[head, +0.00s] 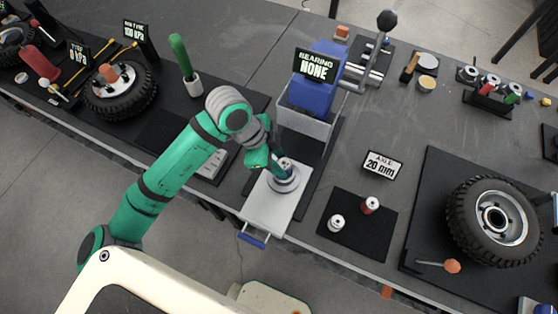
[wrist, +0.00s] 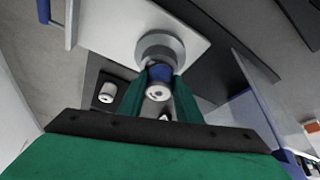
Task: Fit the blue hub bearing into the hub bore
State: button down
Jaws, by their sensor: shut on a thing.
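The blue hub bearing (wrist: 160,73), a small pale cylinder with a blue band, is between the green fingers of my gripper (wrist: 158,90). My gripper (head: 277,163) is shut on it, and the bearing (head: 286,166) stands upright in the head view. The hub (head: 283,182), a grey metal ring, sits on the white sliding tray (head: 262,212). The bearing is at the hub's top; I cannot tell whether it is in the bore or just above it. The hub (wrist: 158,46) also shows in the wrist view, its bore largely hidden.
The blue press (head: 312,95) with a lever stands behind the tray; its sign reads "BEARING NONE". A wheel (head: 490,222) lies further right.

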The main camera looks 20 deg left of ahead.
jog(key=c, duration=1.5)
grip_release()
jog(key=shift+a+f, duration=0.15)
jog(key=shift+o, duration=1.1)
jog(key=shift+d, duration=0.2)
jog(key=v, duration=1.2)
jog(key=shift+a, duration=0.1)
